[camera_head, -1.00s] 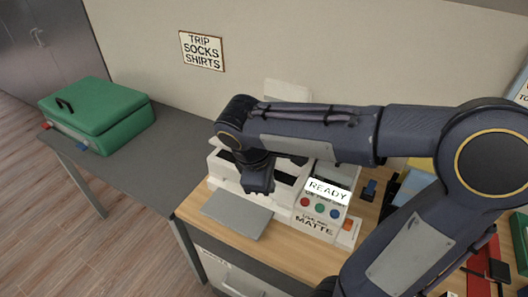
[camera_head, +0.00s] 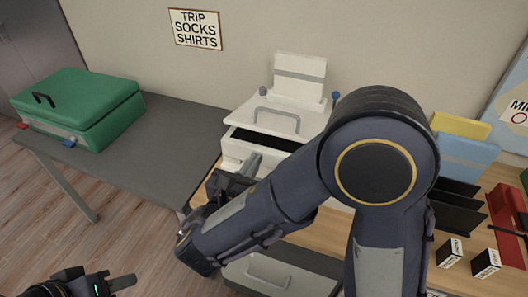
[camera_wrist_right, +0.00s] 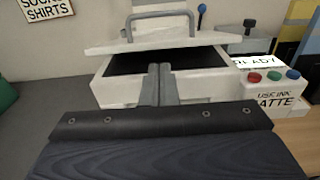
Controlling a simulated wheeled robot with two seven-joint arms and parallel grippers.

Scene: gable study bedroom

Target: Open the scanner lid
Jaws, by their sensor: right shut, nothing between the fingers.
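The white scanner (camera_head: 232,150) stands on the wooden desk. Its flat white lid (camera_head: 262,110), with a grey bar handle (camera_head: 277,118), lies over a dark gap at the front. In the right wrist view the lid (camera_wrist_right: 110,46) is above the dark opening (camera_wrist_right: 185,60) of the body. My right gripper (camera_head: 252,165) is shut and empty, its fingertips (camera_wrist_right: 160,70) just in front of the gap, below the lid's front edge. I cannot tell if they touch anything. My left gripper (camera_head: 118,281) is at the bottom left, away from the scanner, partly cut off. My right arm hides much of the scanner's right side.
A button panel (camera_wrist_right: 265,92) is at the scanner's right, and a paper support (camera_head: 300,70) rises behind. A green suitcase (camera_head: 80,105) sits on the grey desk (camera_head: 160,140), otherwise bare. Black and red holders (camera_head: 510,235) and small boxes stand at right.

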